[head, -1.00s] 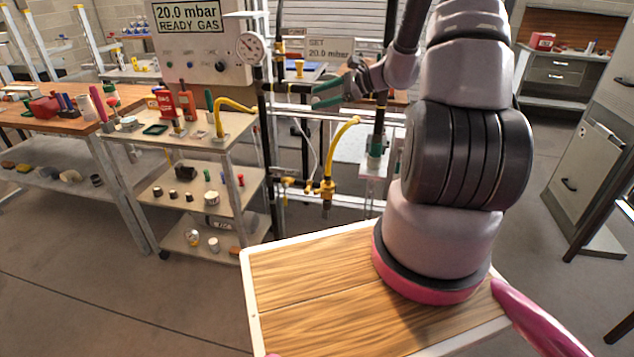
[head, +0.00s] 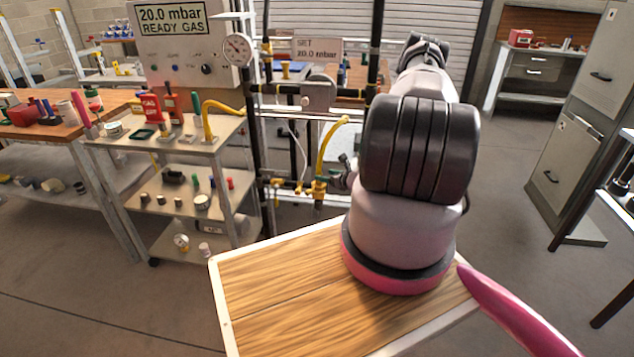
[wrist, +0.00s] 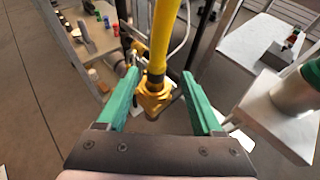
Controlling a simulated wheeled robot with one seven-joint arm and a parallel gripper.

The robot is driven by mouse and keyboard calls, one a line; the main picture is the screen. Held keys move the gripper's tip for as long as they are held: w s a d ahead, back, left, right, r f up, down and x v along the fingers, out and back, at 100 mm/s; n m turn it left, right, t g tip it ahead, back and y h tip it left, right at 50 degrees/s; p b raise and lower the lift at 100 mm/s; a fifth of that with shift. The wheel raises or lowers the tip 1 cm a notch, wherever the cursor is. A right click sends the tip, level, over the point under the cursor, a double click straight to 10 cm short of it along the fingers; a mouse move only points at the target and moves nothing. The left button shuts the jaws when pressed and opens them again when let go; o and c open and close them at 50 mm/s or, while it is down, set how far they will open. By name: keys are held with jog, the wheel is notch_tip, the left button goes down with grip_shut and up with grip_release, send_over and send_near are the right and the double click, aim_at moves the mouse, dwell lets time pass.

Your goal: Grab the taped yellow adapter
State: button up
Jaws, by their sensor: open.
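The yellow adapter (wrist: 154,98) is a brass-yellow fitting at the lower end of a yellow hose (wrist: 164,35). A darker yellow wrap shows where the hose meets it. In the head view the adapter (head: 318,188) hangs below the looped yellow hose (head: 332,138), just left of my arm. My gripper (wrist: 158,88) is open, with its two green fingers on either side of the adapter in the wrist view. Gaps show on both sides, and I cannot tell whether the adapter is fully at fingertip depth. In the head view my arm hides most of my gripper.
A dark vertical pipe (head: 253,125) and rack pipework stand close around the adapter. A grey shelf cart (head: 170,215) with small parts is at left. In the wrist view a pale stand with a grey cylinder (wrist: 297,92) is close at right.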

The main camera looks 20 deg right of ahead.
jog(key=x, duration=0.8)
jog(key=shift+s+a, duration=0.1)
jog(key=shift+a, duration=0.15)
grip_shut()
